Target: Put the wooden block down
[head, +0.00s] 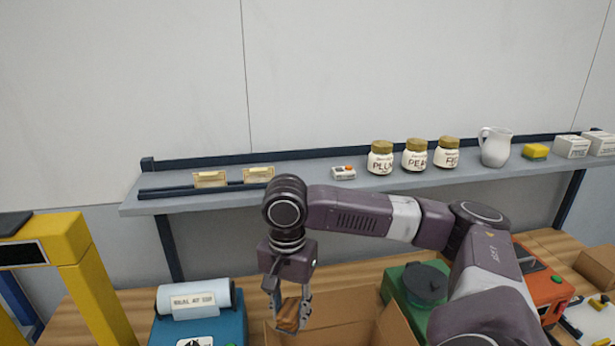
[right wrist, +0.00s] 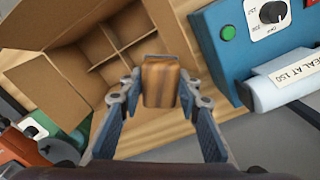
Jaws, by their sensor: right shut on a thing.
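The wooden block (right wrist: 160,84) is brown with a striped grain. My right gripper (right wrist: 160,90) is shut on it, with a finger on each side, in the right wrist view. In the head view my right gripper (head: 289,310) hangs down and holds the block (head: 288,315) above or at the open cardboard box (head: 345,333). The right wrist view shows the box (right wrist: 70,87) with its flaps out and divided compartments inside. I cannot tell how high the block is over the box. My left gripper is not in view.
A blue sealing machine (head: 200,328) stands left of the box; a green machine (head: 408,296) and an orange one (head: 545,290) stand right. A shelf (head: 330,180) behind holds jars (head: 415,156), a white jug (head: 494,147) and small boxes. A yellow frame (head: 95,295) is at left.

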